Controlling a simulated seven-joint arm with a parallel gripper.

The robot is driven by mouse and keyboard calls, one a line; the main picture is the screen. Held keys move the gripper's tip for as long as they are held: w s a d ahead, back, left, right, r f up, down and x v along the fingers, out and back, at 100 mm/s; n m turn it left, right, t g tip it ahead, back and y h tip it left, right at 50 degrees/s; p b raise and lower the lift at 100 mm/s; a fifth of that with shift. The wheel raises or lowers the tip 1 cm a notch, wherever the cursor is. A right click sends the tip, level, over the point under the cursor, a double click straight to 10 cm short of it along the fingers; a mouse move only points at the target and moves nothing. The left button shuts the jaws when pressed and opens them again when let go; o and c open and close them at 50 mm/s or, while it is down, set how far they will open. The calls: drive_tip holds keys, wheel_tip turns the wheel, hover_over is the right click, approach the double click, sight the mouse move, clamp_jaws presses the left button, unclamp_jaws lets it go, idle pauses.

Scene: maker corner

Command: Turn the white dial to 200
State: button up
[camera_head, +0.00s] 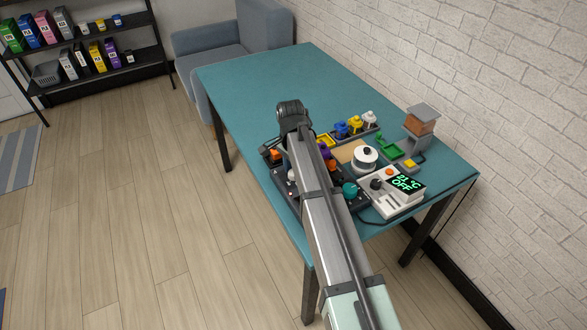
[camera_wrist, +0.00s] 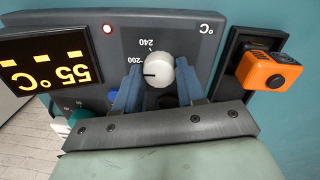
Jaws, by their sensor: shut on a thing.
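The white dial (camera_wrist: 158,72) sits on a dark blue-grey panel (camera_wrist: 190,45) in the wrist view. My gripper (camera_wrist: 158,80) has one blue finger on each side of the dial and is shut on it. A dark pointer line on the dial points left in the picture. The printed 200 lies at the dial's upper left, a little above the pointer line, and 240 is higher up. A display (camera_wrist: 48,72) on the left reads 55 °C in yellow.
An orange block (camera_wrist: 268,72) sits in a dark holder right of the panel. In the head view, a white box (camera_head: 398,199) with a green "21 °C OFF" display stands on the teal table (camera_head: 245,85). Bottles and a spool stand nearby. The table's far left is clear.

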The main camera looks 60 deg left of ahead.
drive_tip(key=shift+m, duration=0.9)
drive_tip(key=o, duration=1.1)
drive_tip(key=shift+c, duration=0.2)
drive_tip(key=shift+r, duration=0.1)
wheel_tip(320, 180, up, 14)
drive_tip(key=shift+a+f, duration=0.2)
drive_tip(key=shift+a, duration=0.25)
